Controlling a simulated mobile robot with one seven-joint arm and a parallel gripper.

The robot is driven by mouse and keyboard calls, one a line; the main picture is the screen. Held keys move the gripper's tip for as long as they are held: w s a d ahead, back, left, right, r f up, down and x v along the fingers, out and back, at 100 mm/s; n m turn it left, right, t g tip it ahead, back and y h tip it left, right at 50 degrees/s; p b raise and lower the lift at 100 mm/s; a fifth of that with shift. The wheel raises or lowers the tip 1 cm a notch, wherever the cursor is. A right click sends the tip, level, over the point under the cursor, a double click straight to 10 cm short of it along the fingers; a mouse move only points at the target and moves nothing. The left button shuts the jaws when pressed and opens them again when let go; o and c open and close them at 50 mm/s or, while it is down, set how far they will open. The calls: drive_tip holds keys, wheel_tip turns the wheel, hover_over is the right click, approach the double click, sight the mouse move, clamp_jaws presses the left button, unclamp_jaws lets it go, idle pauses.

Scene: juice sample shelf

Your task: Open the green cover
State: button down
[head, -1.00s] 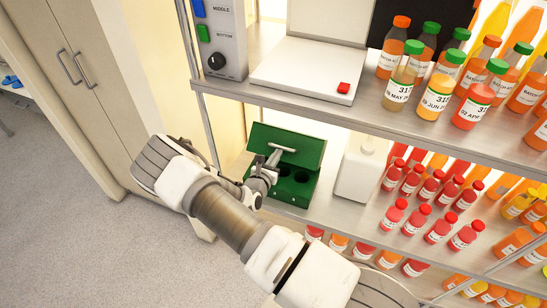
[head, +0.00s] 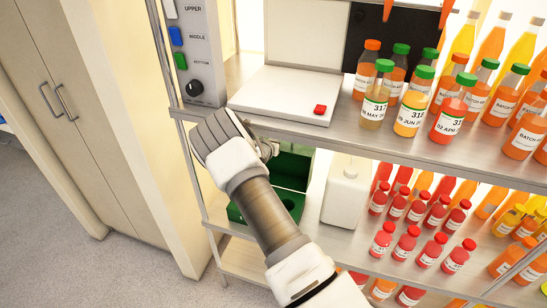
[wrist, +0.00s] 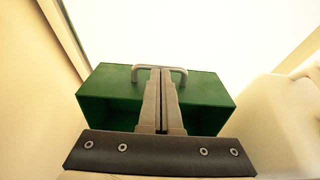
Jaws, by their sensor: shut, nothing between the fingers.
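The green cover (head: 291,168) stands raised at the back of its green box (head: 236,213) on the lower shelf; my arm hides much of both. In the wrist view the cover (wrist: 108,84) shows with its grey bar handle (wrist: 180,74) at the top edge. My gripper (wrist: 160,72) has its two fingers together, in line with the handle in the wrist view. I cannot tell from the pictures whether the fingertips touch the handle.
A white container (head: 345,195) stands right of the box, with several small red bottles beyond it. The upper shelf (head: 225,121) edge runs close to my wrist. A control panel (head: 191,60) is at the upper left.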

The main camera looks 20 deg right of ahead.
drive_tip(key=shift+r+b+x, duration=0.15)
drive_tip(key=shift+b+x, duration=0.35)
drive_tip(key=shift+x, duration=0.3)
drive_tip(key=shift+r+b+x, duration=0.1)
drive_tip(key=shift+b+x, duration=0.35)
drive_tip(key=shift+x, duration=0.35)
drive_tip(key=shift+w, duration=0.15)
